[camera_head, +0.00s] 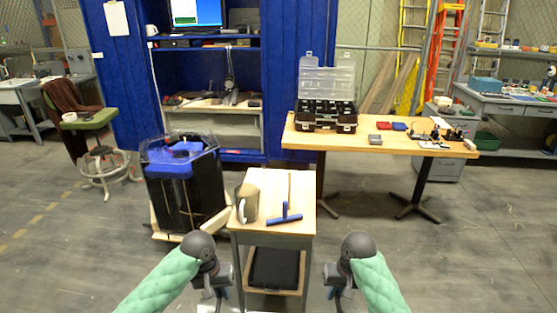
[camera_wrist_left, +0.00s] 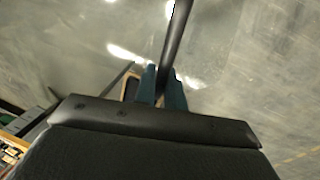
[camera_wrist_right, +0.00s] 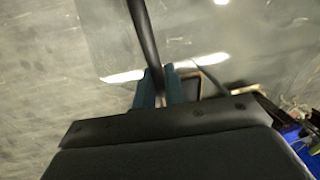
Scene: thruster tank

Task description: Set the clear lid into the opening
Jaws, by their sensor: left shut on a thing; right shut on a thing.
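The black tank (camera_head: 165,207) stands left of the small wooden table. Its top has a clear raised rim (camera_head: 152,150) with blue parts inside; the opening's exact outline is too small to tell. My left gripper (camera_head: 222,287) and right gripper (camera_head: 337,287) are low in the head view, in front of the small table. Each is shut on a dark bar, seen in the left wrist view (camera_wrist_left: 176,40) and right wrist view (camera_wrist_right: 146,40). The bars appear to belong to the clear lid (camera_wrist_right: 195,45), a see-through sheet with bright reflections; it is hard to make out in the head view.
A long table (camera_head: 375,143) with an open organizer case (camera_head: 326,110) stands back right. A stool (camera_head: 95,122) is far left. Floor left of the tank is free.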

